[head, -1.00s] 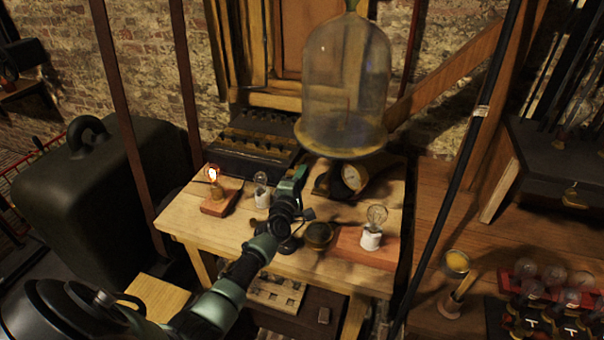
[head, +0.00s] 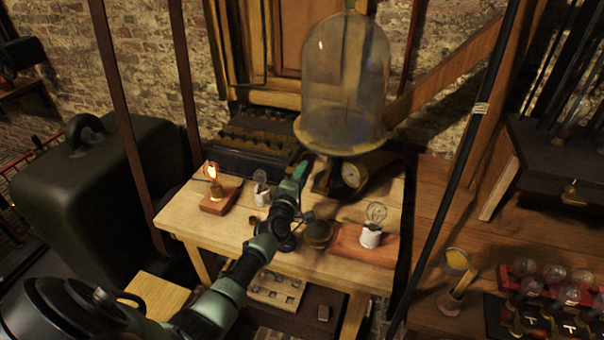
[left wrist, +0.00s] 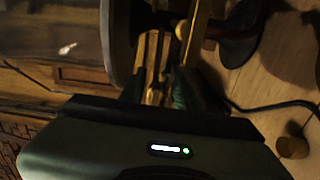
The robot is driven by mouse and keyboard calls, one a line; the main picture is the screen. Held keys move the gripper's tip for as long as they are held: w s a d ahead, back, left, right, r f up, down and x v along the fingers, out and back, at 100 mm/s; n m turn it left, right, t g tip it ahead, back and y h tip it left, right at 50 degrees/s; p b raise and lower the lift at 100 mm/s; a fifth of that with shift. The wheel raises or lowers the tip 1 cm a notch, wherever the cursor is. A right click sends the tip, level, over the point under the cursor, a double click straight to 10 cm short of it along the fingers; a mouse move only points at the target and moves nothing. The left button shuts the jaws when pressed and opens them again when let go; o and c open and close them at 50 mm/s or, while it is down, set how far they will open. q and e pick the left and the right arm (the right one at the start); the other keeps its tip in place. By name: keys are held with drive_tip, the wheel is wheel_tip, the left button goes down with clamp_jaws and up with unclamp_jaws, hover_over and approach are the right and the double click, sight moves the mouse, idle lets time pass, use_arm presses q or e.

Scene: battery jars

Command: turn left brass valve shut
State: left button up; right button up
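My left gripper (head: 301,170) reaches over the wooden workbench, just below and left of the glass bell jar (head: 345,85). In the left wrist view its two dark green fingers (left wrist: 155,88) stand apart. Narrow brass-coloured parts (left wrist: 154,70) show in and beyond the gap. I cannot tell whether the fingers touch them, or whether they belong to the left brass valve. In the head view no valve can be made out clearly; my gripper and the shade under the jar cover that spot. My right gripper is not in view.
A lit bulb on a wooden base (head: 211,182) and a small white-based bulb (head: 261,188) stand left of my gripper. A round gauge (head: 351,175) is close on its right. A larger bulb (head: 373,222) stands on a reddish board. A dark rack (head: 250,150) is behind.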

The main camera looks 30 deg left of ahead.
use_arm(q)
drive_tip(key=shift+r, duration=0.1)
drive_tip(key=v, duration=0.7)
drive_tip(key=shift+s, duration=0.4)
drive_tip(key=shift+d, duration=0.15)
